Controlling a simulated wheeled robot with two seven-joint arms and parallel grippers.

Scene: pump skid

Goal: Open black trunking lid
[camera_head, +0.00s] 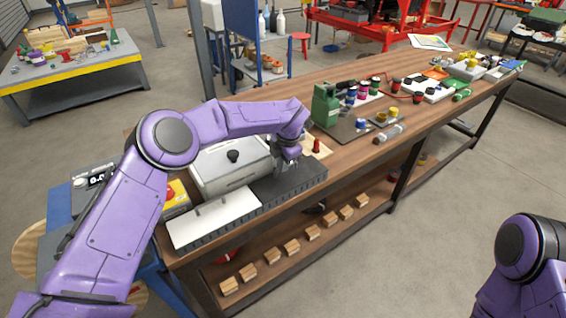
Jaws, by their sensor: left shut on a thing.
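The black trunking lid (293,183) lies along the front edge of the wooden bench, on the right part of a slotted trunking (250,216). Its top looks flat and dark grey. My left gripper (288,165) points down at the lid's back part and is shut on it; the fingers are small, and the exact grip point is hard to make out. The lid looks level, and I cannot tell whether it is lifted at all. Of my right arm only a purple link shows at the lower right; its gripper is out of view.
A white cover (214,217) lies left of the black lid. A grey box with a black knob (228,168) stands behind. A green container (326,104), spools and small parts lie further right. Wooden blocks (272,256) line the lower shelf. The floor in front is clear.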

